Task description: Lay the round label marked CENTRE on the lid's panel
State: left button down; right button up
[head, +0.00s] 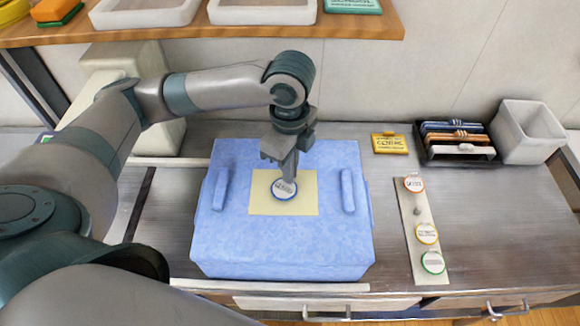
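A blue box lid (230,240) with two side handles lies on the counter, and a pale yellow panel (308,205) is in the middle of its top. A round white label with a blue rim (284,191) is at the panel's middle; its print is too small to read surely. My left gripper (288,178) points down over the panel, its fingers close together at the label's upper edge. It appears shut on the label. I cannot tell whether the label touches the panel. My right gripper is out of view.
A pale strip (421,249) at right holds round labels rimmed orange-red (414,184), yellow (427,234) and green (433,262), with a small grey peg (417,211) between. Behind stand a yellow sign (390,144), a black rack (457,158) and a white bin (528,130).

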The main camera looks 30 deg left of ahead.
pick_arm(q)
jog(key=shift+f, duration=0.15)
dwell(0.3)
jog(key=c, duration=1.5)
grip_release()
jog(key=shift+o, duration=0.2)
notch_tip(320, 180, up, 8)
jog(key=p, duration=0.9)
